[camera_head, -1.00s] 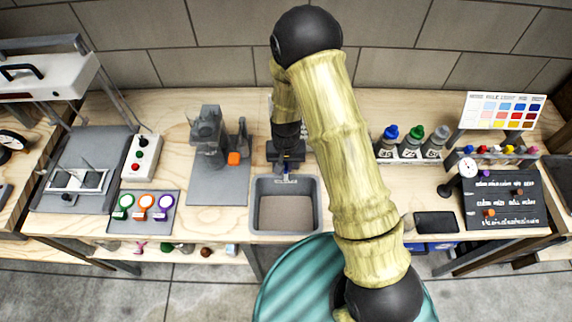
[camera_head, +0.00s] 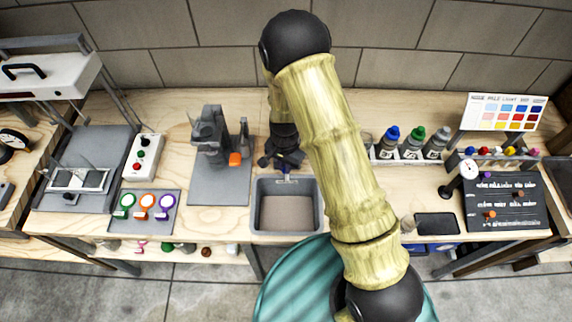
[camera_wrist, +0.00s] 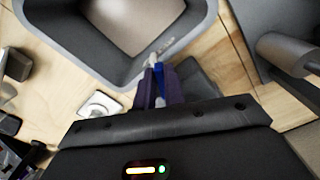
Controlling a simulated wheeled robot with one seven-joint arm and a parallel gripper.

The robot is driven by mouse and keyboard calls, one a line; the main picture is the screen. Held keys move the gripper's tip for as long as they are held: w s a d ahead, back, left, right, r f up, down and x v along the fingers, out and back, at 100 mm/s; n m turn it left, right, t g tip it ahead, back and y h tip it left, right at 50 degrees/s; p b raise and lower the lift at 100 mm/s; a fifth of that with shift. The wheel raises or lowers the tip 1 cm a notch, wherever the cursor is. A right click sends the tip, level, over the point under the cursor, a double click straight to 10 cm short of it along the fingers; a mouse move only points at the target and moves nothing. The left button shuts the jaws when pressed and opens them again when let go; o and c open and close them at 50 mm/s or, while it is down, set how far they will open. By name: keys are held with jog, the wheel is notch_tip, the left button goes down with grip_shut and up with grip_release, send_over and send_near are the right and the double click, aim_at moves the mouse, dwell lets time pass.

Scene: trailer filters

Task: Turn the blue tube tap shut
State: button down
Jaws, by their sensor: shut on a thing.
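The blue tube tap (camera_wrist: 160,72) shows as a small blue piece between the purple fingers of my gripper (camera_wrist: 158,82) in the wrist view. A pale tube end sticks out just past it toward the grey basin (camera_wrist: 72,52). The fingers are closed on the blue piece and hide most of it. In the head view my gripper (camera_head: 285,164) is at the back edge of the basin (camera_head: 258,206), and the tap is mostly hidden under it. I cannot tell from these views how far the tap is turned.
A grey machine (camera_head: 211,140) on a mat stands left of the basin. Bottles with blue, green and grey caps (camera_head: 412,143) stand in a rack to the right. A small white square piece (camera_wrist: 100,106) lies near the gripper. Bare wood lies right of the basin.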

jog(key=m, duration=0.3)
jog(key=m+p, duration=0.1)
jog(key=shift+w+a+m, duration=0.2)
jog(key=shift+w+m, duration=0.05)
jog(key=shift+m, duration=0.05)
dwell(0.4)
jog(key=c, duration=1.5)
grip_release()
jog(key=shift+s, duration=0.1)
